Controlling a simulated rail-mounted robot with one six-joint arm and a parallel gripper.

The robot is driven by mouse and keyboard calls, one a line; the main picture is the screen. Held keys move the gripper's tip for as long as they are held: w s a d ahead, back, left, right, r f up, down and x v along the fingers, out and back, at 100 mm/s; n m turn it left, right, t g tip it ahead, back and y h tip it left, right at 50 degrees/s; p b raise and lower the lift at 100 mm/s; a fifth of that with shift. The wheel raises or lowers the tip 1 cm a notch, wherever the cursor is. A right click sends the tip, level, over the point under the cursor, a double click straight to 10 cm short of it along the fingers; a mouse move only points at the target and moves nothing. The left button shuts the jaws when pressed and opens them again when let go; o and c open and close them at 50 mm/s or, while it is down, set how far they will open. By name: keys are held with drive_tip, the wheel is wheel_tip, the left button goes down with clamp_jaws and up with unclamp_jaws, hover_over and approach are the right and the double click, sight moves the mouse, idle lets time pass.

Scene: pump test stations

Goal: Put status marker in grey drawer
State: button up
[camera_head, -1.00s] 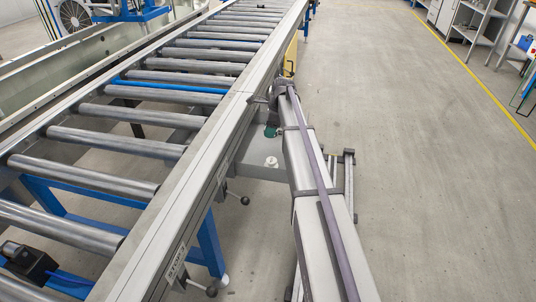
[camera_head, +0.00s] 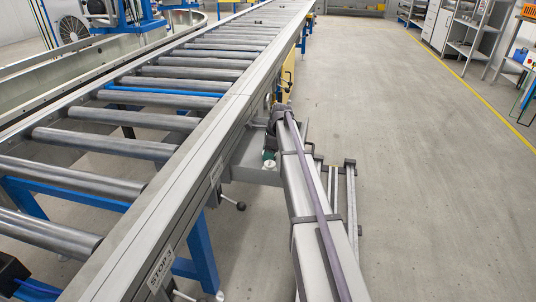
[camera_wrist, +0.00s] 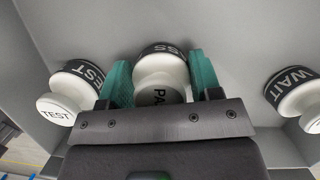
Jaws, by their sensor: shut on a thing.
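In the wrist view, my gripper (camera_wrist: 158,70) has its two teal fingers on either side of a white status marker (camera_wrist: 160,95), a round knob with a black band whose partly hidden lettering looks like "PASS". The fingers are shut on it. A second marker reading "TEST" (camera_wrist: 62,103) stands to the left, and a third reading "WAIT" (camera_wrist: 296,97) to the right. In the head view, my gripper (camera_head: 269,155) is small and partly hidden by my arm, with a bit of white just below it. I cannot identify a grey drawer for certain.
The markers are against a grey panel (camera_wrist: 235,35). In the head view, a grey tray-like part (camera_head: 240,172) sticks out beside the roller conveyor (camera_head: 140,145). Black knobs on levers (camera_head: 240,206) project from the conveyor's side. The floor to the right (camera_head: 420,180) is clear.

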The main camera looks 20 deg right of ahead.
drive_tip(key=o, duration=1)
drive_tip(key=shift+c, duration=0.2)
drive_tip(key=p+v, duration=1.2)
drive_tip(key=s+a+n+h, duration=0.1)
drive_tip(key=s+a+n, duration=1)
drive_tip(key=s, duration=0.4)
drive_tip(key=s+a+n+g+h, duration=0.1)
drive_tip(key=s+a+n, duration=1.1)
drive_tip(key=s+a, duration=0.2)
drive_tip(key=shift+s+f+h, duration=0.2)
drive_tip(key=shift+s+h, duration=0.2)
drive_tip(key=shift+s, duration=0.75)
drive_tip(key=shift+r, duration=0.1)
